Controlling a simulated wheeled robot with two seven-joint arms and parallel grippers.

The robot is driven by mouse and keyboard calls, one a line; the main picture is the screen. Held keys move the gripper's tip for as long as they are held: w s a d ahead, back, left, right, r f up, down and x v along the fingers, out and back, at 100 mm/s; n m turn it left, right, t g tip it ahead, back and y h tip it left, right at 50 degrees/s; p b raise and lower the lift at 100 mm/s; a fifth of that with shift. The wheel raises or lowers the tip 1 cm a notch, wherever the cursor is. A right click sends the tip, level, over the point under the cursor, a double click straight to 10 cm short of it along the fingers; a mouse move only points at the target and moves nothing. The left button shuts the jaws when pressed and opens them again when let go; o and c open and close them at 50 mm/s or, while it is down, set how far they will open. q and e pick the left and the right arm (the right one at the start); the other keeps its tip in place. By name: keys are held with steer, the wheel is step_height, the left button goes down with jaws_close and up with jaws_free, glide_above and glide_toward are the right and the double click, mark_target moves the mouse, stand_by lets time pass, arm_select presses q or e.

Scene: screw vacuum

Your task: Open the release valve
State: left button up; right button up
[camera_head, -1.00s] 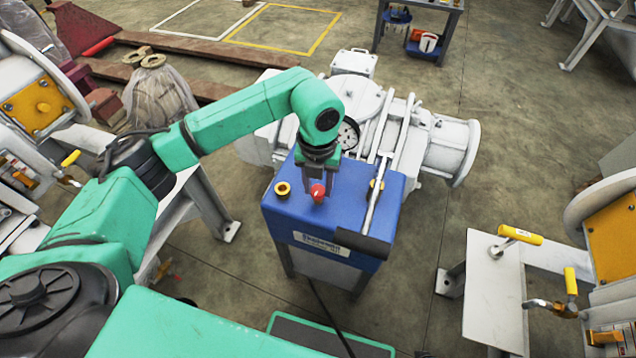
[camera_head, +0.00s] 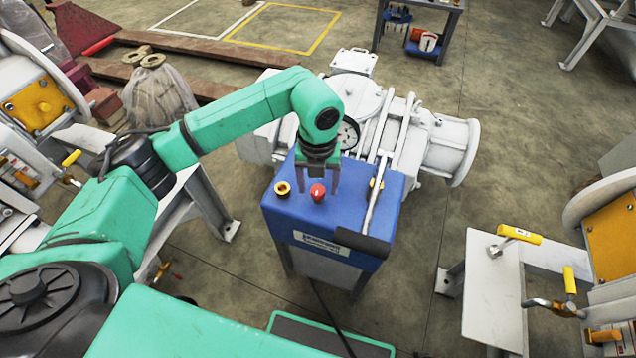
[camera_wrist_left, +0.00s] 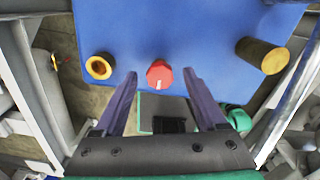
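Which of these is the release valve is not labelled legibly. My left gripper (camera_head: 317,183) points down over the red knob. In the left wrist view its two fingers (camera_wrist_left: 160,74) are apart, one on each side of the red knob (camera_wrist_left: 160,75), with gaps on both sides. The left gripper is open and empty. My right gripper is not in view.
White pump machinery (camera_head: 410,135) with a round gauge (camera_head: 348,134) stands right behind. A white stand (camera_head: 495,290) is at the right. Open floor lies between it and the cabinet.

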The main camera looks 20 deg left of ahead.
mark_target(318, 189)
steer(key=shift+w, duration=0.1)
arm_select(q)
step_height(318, 189, up, 14)
steer(key=p, duration=0.1)
steer(key=shift+r, duration=0.25)
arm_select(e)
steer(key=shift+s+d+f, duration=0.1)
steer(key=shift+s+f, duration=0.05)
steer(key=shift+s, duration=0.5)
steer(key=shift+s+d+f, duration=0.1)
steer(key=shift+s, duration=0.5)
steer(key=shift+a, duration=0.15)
